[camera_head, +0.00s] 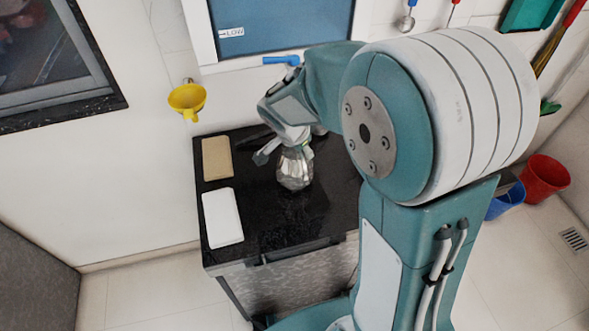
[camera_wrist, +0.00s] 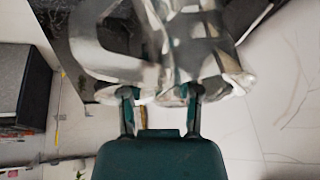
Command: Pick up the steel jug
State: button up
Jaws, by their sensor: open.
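The steel jug (camera_head: 295,169) is a shiny, faceted metal vessel standing upright on the black counter (camera_head: 285,225). My gripper (camera_head: 281,147) is at the jug's upper part, on its left side in the head view. In the wrist view the jug (camera_wrist: 190,35) fills the top middle, close to the camera, with a looped handle-like part at its left. My gripper's two fingers (camera_wrist: 161,98) are apart and reach up to the jug's near edge. Whether they touch it I cannot tell. The fingertips are partly hidden against the bright metal.
A brown pad (camera_head: 217,158) and a white pad (camera_head: 222,218) lie on the counter's left side. A yellow funnel (camera_head: 187,100) hangs on the wall. Blue (camera_head: 506,200) and red (camera_head: 545,179) buckets stand at the right. The counter's front is clear.

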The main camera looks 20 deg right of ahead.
jog(key=shift+a, duration=0.15)
jog(key=shift+c, duration=0.7)
grip_shut()
jog(key=shift+d, duration=0.2)
jog(key=shift+r, duration=0.15)
